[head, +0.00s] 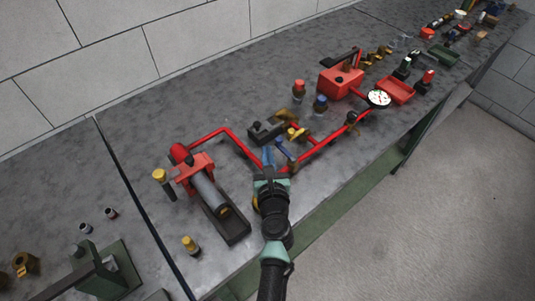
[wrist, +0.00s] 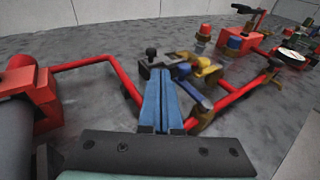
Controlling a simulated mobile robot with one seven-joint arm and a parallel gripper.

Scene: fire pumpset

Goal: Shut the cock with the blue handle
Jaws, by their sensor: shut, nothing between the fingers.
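The cock's blue handle (head: 286,150) sits on the red pipework near the middle of the bench. In the wrist view the blue handle (wrist: 195,93) slants down to the right, just right of my fingers. My gripper (head: 268,153) reaches over the pipework from the front edge, and its two blue fingers (wrist: 162,75) are shut together and empty. The fingers appear beside the handle; I cannot tell whether they touch it. The cock's body is partly hidden by the fingers and handle.
A yellow handle (wrist: 205,68) and a black-knobbed fitting (wrist: 151,55) stand close behind. Red pipe (head: 325,142) runs to the right toward a gauge (head: 379,98) and a red box (head: 340,80). A pump (head: 207,190) stands left. Bare bench lies behind the pipes.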

